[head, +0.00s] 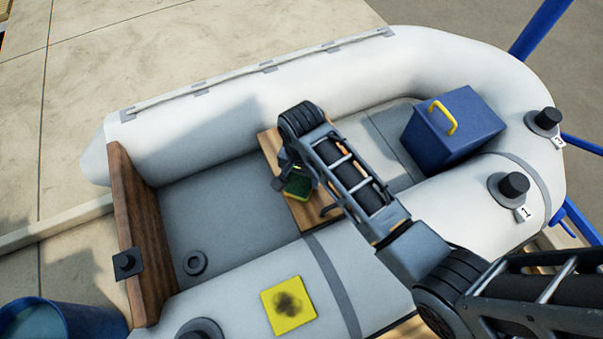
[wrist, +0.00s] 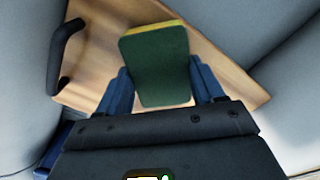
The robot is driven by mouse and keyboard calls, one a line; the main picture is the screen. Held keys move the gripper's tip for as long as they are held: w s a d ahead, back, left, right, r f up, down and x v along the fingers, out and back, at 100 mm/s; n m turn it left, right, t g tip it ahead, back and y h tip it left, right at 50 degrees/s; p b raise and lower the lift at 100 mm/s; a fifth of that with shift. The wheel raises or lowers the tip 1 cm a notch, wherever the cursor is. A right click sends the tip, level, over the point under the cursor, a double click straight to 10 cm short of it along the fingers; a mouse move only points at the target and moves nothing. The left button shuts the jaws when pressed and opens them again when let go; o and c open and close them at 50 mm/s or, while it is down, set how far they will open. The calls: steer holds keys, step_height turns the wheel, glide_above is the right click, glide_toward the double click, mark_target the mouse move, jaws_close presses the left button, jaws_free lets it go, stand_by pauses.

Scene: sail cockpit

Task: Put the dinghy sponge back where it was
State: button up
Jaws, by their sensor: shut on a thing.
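The dinghy sponge (head: 299,187), green with a yellow layer, is in my gripper (head: 290,178) over the wooden thwart of the dinghy. In the wrist view the sponge (wrist: 158,68) shows its dark green face, with yellow along its edges. The blue fingers of my gripper (wrist: 162,88) are shut on its two sides. The wooden thwart (head: 307,216) spans the grey floor between the tubes. I cannot tell whether the sponge touches the wood.
A dark handle (wrist: 65,55) is near the thwart's edge. A blue box (head: 455,125) with a yellow handle stands in the bow. A yellow square (head: 288,305) with a dark smudge lies on the near tube. A blue bucket (head: 60,320) is at lower left. The floor (head: 225,210) left of the thwart is mostly clear.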

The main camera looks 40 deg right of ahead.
mark_target(302, 178)
steer(key=o, duration=1.1)
steer(key=shift+f, duration=0.1)
step_height(302, 178, up, 12)
steer(key=shift+p, duration=0.3)
